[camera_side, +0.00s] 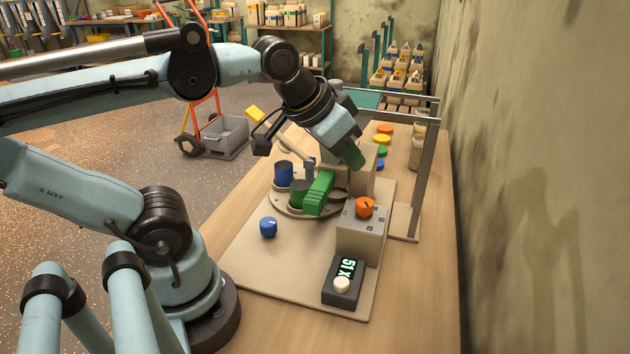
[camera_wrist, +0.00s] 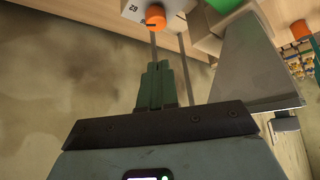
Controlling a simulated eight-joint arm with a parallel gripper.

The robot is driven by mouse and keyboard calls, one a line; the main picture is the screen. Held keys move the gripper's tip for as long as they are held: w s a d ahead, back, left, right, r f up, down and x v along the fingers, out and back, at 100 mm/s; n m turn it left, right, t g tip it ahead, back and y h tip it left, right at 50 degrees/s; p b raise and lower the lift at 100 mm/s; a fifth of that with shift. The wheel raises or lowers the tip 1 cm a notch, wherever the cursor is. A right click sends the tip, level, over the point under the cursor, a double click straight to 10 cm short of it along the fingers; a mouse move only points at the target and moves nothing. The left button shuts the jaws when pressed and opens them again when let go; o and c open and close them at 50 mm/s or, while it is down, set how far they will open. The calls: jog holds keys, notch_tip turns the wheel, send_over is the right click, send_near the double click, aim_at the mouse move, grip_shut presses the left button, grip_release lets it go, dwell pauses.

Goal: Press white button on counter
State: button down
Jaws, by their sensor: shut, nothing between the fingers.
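The counter (camera_side: 347,272) is a small black box with a lit green display, lying at the front of the beige base plate. The white button (camera_side: 342,284) is a round cap on its near end. I do not see the counter or button in the wrist view. My gripper (camera_side: 353,158) is above and behind the counter, well apart from the button, near the top of a beige block. Its green fingers are together and empty, and they also show in the wrist view (camera_wrist: 155,72).
A grey box with an orange knob (camera_side: 364,208) stands just behind the counter. A turntable (camera_side: 270,204) with blue and green parts is to its left. A blue knob (camera_side: 268,227) is on the plate. A metal frame (camera_side: 425,180) rises at right. The plate left of the counter is clear.

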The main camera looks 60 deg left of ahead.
jog(key=m+g+h, duration=0.3)
jog(key=m+h, duration=0.1)
jog(key=h, duration=0.4)
send_over(337, 278)
jog(key=shift+f, duration=2.15)
jog(key=shift+f, duration=0.15)
jog(key=shift+f, duration=4.25)
jog(key=shift+f, duration=0.1)
jog(key=shift+f, duration=0.35)
